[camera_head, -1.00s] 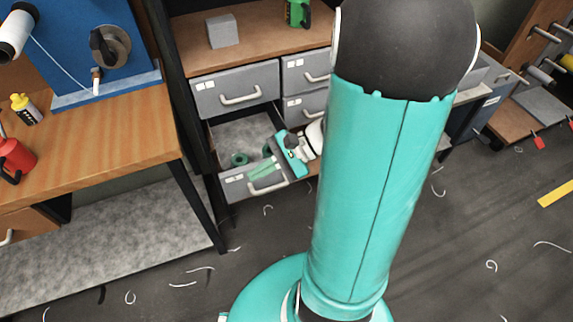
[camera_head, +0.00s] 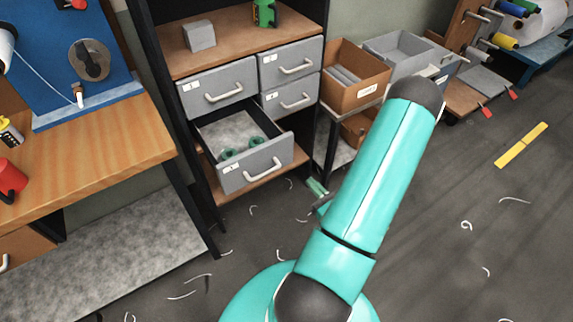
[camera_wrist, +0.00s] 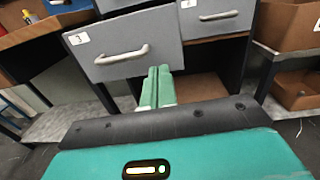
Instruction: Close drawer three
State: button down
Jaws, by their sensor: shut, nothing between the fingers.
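Drawer three (camera_head: 240,178) is a grey drawer at the lower left of the cabinet, pulled out and open. In the wrist view its front (camera_wrist: 130,50) carries a label with a 3 and a pale bar handle (camera_wrist: 121,55). In the head view green ring-shaped items (camera_head: 228,153) lie inside it. My gripper (camera_head: 313,184) is shut and empty, low and to the right of the drawer front, partly hidden by my arm. In the wrist view its green fingers (camera_wrist: 158,72) overlap the lower right of the drawer front. I cannot tell whether they touch it.
Other drawers (camera_head: 218,88) above and beside it are shut. A brown bin (camera_head: 355,72) and a grey bin (camera_head: 398,50) stand to the right of the cabinet. A wooden workbench (camera_head: 90,140) is at the left. The dark floor has scattered thread scraps.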

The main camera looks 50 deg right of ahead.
jog(key=s+f+h, duration=0.1)
send_near(288, 152)
jog(key=shift+m, duration=0.4)
jog(key=x, duration=0.6)
jog(key=shift+w, duration=0.4)
jog(key=shift+w+d, duration=0.1)
jog(key=shift+w, duration=0.05)
